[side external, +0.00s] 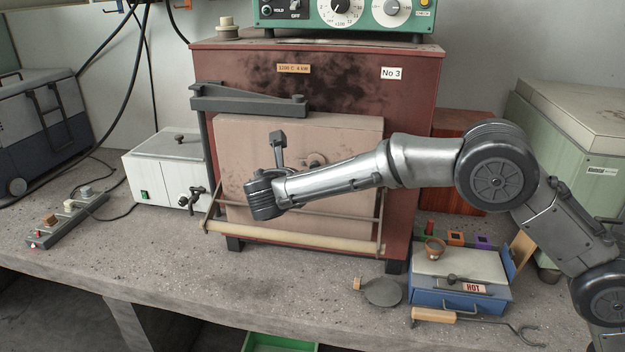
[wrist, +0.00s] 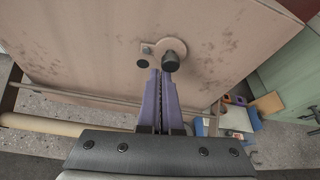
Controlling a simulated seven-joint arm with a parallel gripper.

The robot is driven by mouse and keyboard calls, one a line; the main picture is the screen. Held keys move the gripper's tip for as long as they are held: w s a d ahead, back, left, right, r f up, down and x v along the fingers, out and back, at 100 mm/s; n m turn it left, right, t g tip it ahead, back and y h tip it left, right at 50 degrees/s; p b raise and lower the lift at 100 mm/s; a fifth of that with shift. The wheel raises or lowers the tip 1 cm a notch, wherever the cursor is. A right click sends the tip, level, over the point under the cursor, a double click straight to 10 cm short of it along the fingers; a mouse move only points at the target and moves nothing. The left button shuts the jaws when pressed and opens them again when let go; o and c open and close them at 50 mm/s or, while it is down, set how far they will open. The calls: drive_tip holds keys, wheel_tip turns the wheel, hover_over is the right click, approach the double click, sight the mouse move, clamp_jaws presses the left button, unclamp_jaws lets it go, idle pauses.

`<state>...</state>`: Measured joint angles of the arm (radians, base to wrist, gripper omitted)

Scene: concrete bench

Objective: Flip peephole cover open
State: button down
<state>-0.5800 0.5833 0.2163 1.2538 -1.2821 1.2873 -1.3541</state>
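The peephole cover (side external: 316,159) is a small round, pinkish plate on the pale front door of the kiln (side external: 350,140). In the wrist view the cover (wrist: 178,47) shows with a dark knob (wrist: 171,63) on its lower part and a small bolt at its left. A dark round spot (wrist: 143,64) lies left of the knob; I cannot tell whether it is a hole or a stud. My gripper (wrist: 159,72) has its purple fingers together and empty, pointing at the door, with tips just below and left of the knob. Contact cannot be told. In the side view the fingers are hidden.
A handle rail (side external: 290,242) crosses the door's lower front. A dark latch arm (side external: 250,99) spans its top left. The bench front is mostly clear.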

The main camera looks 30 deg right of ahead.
drive_tip(key=shift+a, duration=0.1)
idle(0.3)
drive_tip(key=s+a, duration=0.6)
drive_tip(key=shift+s+a, duration=0.3)
drive_tip(key=shift+a, duration=0.05)
idle(0.5)
